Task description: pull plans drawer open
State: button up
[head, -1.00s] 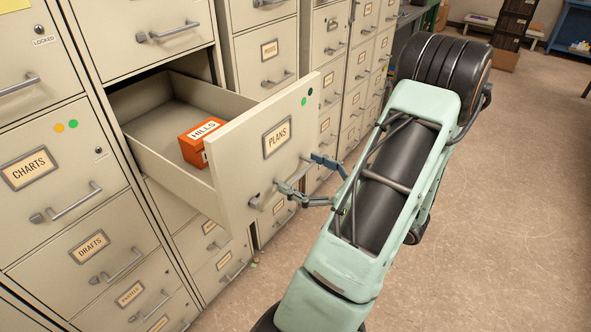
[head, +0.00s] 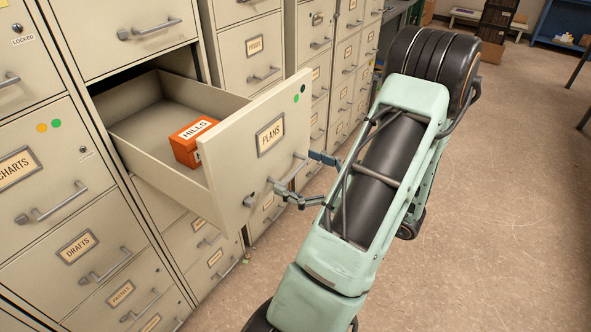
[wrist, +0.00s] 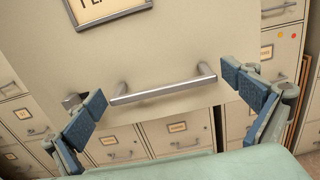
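The plans drawer (head: 235,165) stands well out of its cabinet, its front labelled PLANS. An orange box marked HILLS (head: 190,146) lies inside it, close behind the front. The drawer's bar handle (wrist: 165,90) crosses the middle of the wrist view. My gripper (head: 301,174) is at the drawer front. In the wrist view my gripper (wrist: 163,86) is open, with one blue-padded finger beyond each end of the handle. The pads look clear of the bar, and nothing is held between them.
A closed CHARTS drawer (head: 45,170) and DRAFTS drawer (head: 90,240) are at the left. More closed cabinets (head: 255,60) run along the wall behind the plans drawer. The brown floor (head: 490,220) at the right is clear.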

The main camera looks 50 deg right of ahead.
jog(key=s+d, duration=0.1)
jog(key=s, duration=1.1)
dwell(0.4)
